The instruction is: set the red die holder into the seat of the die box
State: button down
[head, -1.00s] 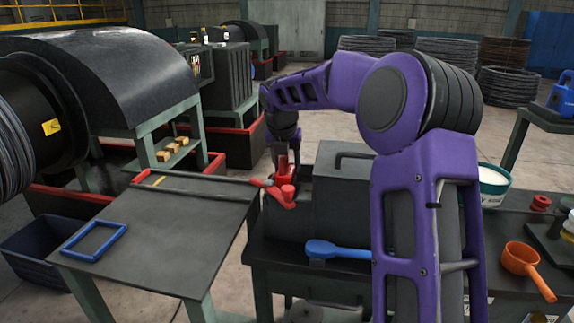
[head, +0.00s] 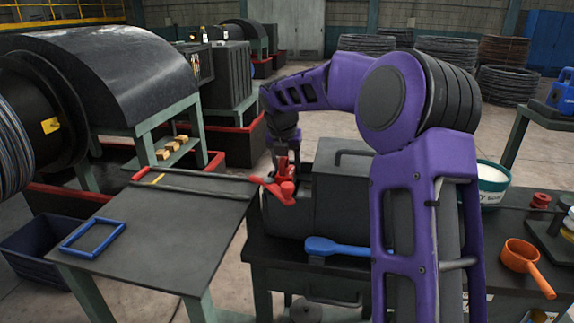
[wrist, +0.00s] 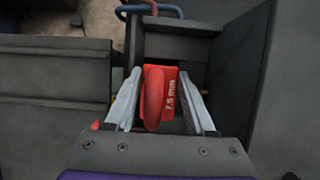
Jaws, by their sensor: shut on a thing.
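The red die holder (wrist: 154,100), marked 7.5 mm, is between the pale fingers of my gripper (wrist: 160,76) in the wrist view, and the gripper is shut on it. It is above or inside the dark recess of the die box (wrist: 180,46); I cannot tell whether its underside touches the seat. In the head view the die box (head: 338,190) is a dark casing with a rounded front on the bench. Red parts (head: 283,187) show there beneath my wrist. My gripper's fingers are hard to make out in the head view.
To the right are a tub (head: 491,188), an orange ladle (head: 523,256) and small red parts (head: 540,201). A mostly bare table (head: 165,235) at left holds a blue frame (head: 93,236).

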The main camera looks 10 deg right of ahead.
jog(key=shift+s+a+f+b, duration=0.1)
jog(key=shift+s+f+b, duration=0.1)
jog(key=shift+f, duration=0.3)
jog(key=shift+s+a+f+b, duration=0.1)
jog(key=shift+f+b, duration=0.05)
jog(key=shift+f, duration=0.3)
dwell(0.4)
jog(key=shift+c, duration=0.8)
grip_release()
jog(key=shift+a+f, duration=0.1)
jog(key=shift+c, duration=1.2)
jog(key=shift+o, duration=0.6)
jog(key=shift+w+a+r+p, duration=0.1)
jog(key=shift+w+r+p, duration=0.05)
jog(key=shift+r+p, duration=0.65)
jog(key=shift+w+r+p, duration=0.15)
jog(key=shift+r+p, duration=0.55)
jog(key=shift+p, duration=0.1)
jog(key=shift+o, duration=0.7)
jog(key=shift+r, duration=0.65)
jog(key=shift+d+r, duration=0.2)
jog(key=shift+r, duration=0.6)
jog(key=shift+d+r, duration=0.15)
jog(key=shift+r, duration=1.65)
